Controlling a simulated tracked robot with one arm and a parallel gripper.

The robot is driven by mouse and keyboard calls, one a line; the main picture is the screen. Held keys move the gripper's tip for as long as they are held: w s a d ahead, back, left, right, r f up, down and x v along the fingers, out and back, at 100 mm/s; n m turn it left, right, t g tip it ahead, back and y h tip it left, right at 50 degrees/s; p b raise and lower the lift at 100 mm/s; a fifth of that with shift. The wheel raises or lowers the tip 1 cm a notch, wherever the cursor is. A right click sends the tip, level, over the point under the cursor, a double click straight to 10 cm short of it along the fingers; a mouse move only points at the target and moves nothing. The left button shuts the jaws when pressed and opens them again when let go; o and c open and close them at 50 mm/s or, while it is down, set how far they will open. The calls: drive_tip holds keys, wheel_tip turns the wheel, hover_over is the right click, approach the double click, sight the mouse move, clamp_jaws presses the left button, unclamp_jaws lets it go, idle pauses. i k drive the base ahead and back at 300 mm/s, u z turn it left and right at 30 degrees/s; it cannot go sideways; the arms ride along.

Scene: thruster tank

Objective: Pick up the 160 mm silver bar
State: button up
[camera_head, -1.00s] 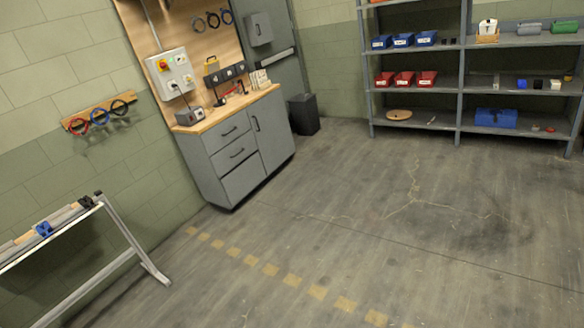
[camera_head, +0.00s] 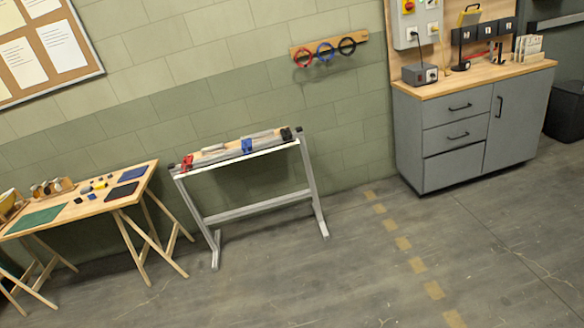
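A narrow grey stand (camera_head: 258,209) is near the wall in the middle of the view. Silver-grey bar-like pieces (camera_head: 222,156) lie along its top, with red, blue and black fittings (camera_head: 247,146) among them. At this distance I cannot tell their lengths or which one is the 160 mm bar. My gripper is not in view.
A wooden trestle table (camera_head: 90,205) with mats and small parts stands at the left. A grey cabinet (camera_head: 470,135) with a wooden top stands at the right. A dark bin (camera_head: 566,110) is at the far right. The floor in front is clear, with dashed yellow markings.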

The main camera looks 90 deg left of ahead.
sight(215, 148)
drive_tip(key=u, duration=0.7)
drive_tip(key=i, duration=0.15)
drive_tip(key=u, duration=0.05)
drive_tip(key=k, duration=1.7)
drive_tip(key=u, duration=1.05)
drive_tip(key=i, duration=0.75)
drive_tip(key=u, duration=1.2)
drive_tip(key=i, duration=2.9)
drive_tip(key=u, duration=0.05)
